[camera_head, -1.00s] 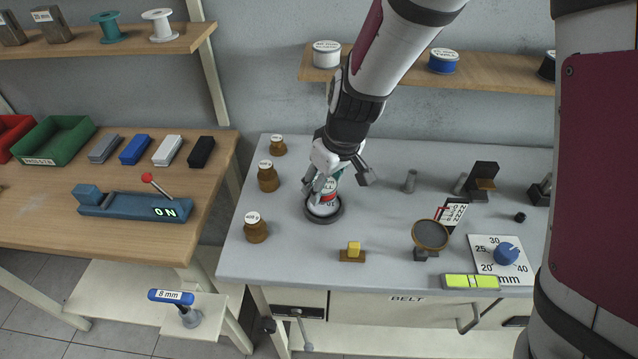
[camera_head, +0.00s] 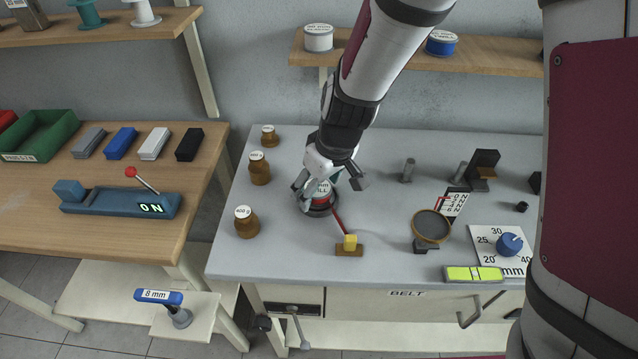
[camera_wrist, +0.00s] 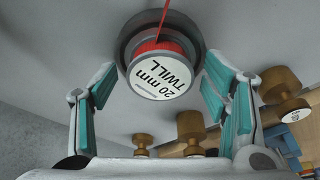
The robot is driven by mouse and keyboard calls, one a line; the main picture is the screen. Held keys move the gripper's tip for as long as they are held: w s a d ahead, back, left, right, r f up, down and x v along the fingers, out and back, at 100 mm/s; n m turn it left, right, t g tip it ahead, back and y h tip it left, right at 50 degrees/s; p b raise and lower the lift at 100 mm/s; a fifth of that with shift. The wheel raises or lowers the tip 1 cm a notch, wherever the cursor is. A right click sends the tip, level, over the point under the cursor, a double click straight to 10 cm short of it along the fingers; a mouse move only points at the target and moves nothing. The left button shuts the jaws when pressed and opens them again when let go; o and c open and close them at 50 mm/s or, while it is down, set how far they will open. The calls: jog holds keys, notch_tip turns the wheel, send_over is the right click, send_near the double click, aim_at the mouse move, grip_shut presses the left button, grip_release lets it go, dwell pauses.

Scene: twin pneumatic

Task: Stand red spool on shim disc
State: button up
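The red spool (camera_wrist: 163,78) has red winding and a white end label reading "20 mm TWILL". It stands on a dark round base (camera_wrist: 127,38) with a raised-looking rim; I cannot tell whether a separate shim disc lies under it. In the head view the spool (camera_head: 321,190) and dark base (camera_head: 318,211) are partly hidden by my gripper. My gripper (camera_head: 329,186) is open above the spool. Its teal-padded fingers (camera_wrist: 160,70) are spread on both sides, with gaps to the spool.
Brown weights (camera_head: 246,222) stand along the bench's left edge. A round magnifier (camera_head: 431,226), a dial plate (camera_head: 505,245) and a yellow-green level (camera_head: 473,274) are at the right. Metal posts (camera_head: 407,171) stand behind. The bench between is mostly clear.

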jog(key=shift+r, duration=0.1)
jog(key=p+v, duration=0.2)
jog(key=v, duration=0.9)
jog(key=s+d+r+m, duration=0.4)
jog(key=s+d+r, duration=0.4)
jog(key=d+r, duration=0.2)
jog(key=s+d+r+m+t+h, duration=0.2)
jog(key=s+d+m, duration=0.2)
jog(key=s+d, duration=0.4)
jog(key=s, duration=0.3)
jog(key=shift+s+r+m, duration=0.15)
jog(key=shift+s+m, duration=0.15)
jog(key=shift+s, duration=0.1)
